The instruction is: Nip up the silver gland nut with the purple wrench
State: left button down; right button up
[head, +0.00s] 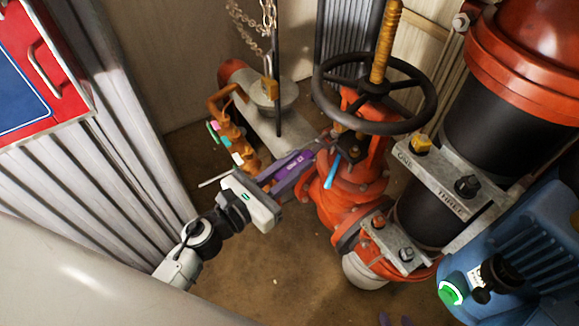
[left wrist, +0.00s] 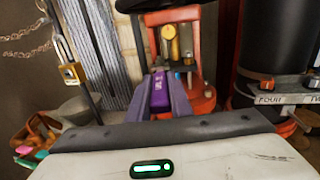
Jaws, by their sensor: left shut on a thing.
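My left gripper (head: 291,176) is shut on the purple wrench (head: 294,165), which points toward the red valve (head: 345,185). In the left wrist view the purple wrench (left wrist: 160,92) stands between the fingers, its far end toward the valve's neck. A small silvery part at the neck (left wrist: 187,58) may be the gland nut; I cannot tell whether the wrench touches it. In the head view the nut area is small and dark below the handwheel (head: 374,92).
A light-blue rod (head: 332,172) stands close by the wrench's far end. A chain with a brass padlock (head: 271,90) hangs behind. An orange fitting with coloured tags (head: 228,130) stands left. Black pipe with labelled flanges (head: 440,180) and a blue motor (head: 525,235) crowd the right.

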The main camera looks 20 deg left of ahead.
pick_arm(q)
jog(key=shift+x, duration=1.05)
jog(key=shift+w, duration=0.1)
jog(key=shift+r, duration=0.1)
